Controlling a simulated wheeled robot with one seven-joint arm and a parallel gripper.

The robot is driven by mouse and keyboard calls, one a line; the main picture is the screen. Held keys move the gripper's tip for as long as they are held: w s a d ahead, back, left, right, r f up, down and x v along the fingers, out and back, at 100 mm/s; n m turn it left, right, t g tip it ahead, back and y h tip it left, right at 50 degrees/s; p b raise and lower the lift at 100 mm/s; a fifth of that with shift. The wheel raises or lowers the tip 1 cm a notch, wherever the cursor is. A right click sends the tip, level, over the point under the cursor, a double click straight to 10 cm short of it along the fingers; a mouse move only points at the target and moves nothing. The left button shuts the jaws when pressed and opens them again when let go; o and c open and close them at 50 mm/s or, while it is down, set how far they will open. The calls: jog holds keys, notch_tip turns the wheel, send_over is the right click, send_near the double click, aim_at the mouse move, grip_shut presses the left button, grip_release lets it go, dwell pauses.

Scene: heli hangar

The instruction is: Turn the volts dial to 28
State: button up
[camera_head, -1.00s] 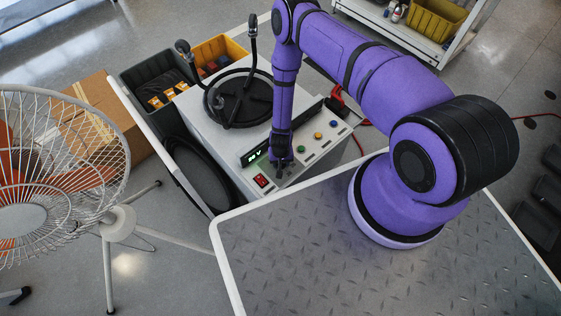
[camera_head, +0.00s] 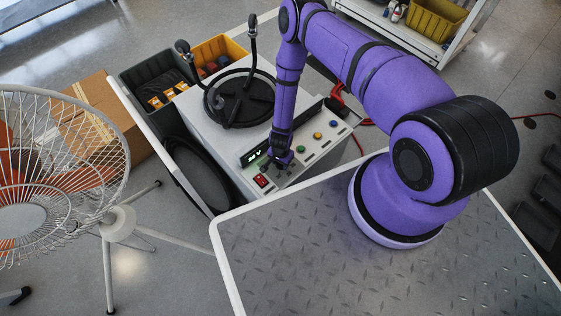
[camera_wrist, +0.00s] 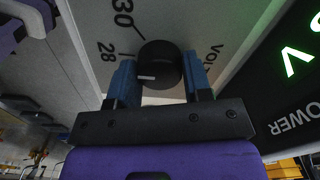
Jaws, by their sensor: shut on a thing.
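The volts dial (camera_wrist: 160,65) is a black round knob on the pale panel in the wrist view, with a white pointer mark on its face. The pointer points left, roughly toward the side with the printed 28 (camera_wrist: 107,50); its exact alignment with the 28 tick is hard to tell. The 30 label (camera_wrist: 122,14) is above 28. My gripper (camera_wrist: 160,82) has its blue fingertips on both sides of the knob, shut on it. In the head view my gripper (camera_head: 281,163) is at the panel's front, hiding the dial.
A green-lit display (camera_head: 255,157) sits left of my gripper; its digits are unreadable. A red switch (camera_head: 262,181) is just below it. Green, orange and blue buttons (camera_head: 318,136) line the panel to the right. A black coiled cable (camera_head: 240,97) lies on top of the cart.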

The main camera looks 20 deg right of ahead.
jog(key=shift+w+a, duration=0.1)
jog(key=shift+a, duration=0.05)
jog(key=o, duration=0.9)
notch_tip(320, 180, up, 11)
jog(key=shift+f, duration=0.1)
jog(key=shift+w, duration=0.1)
dwell(0.7)
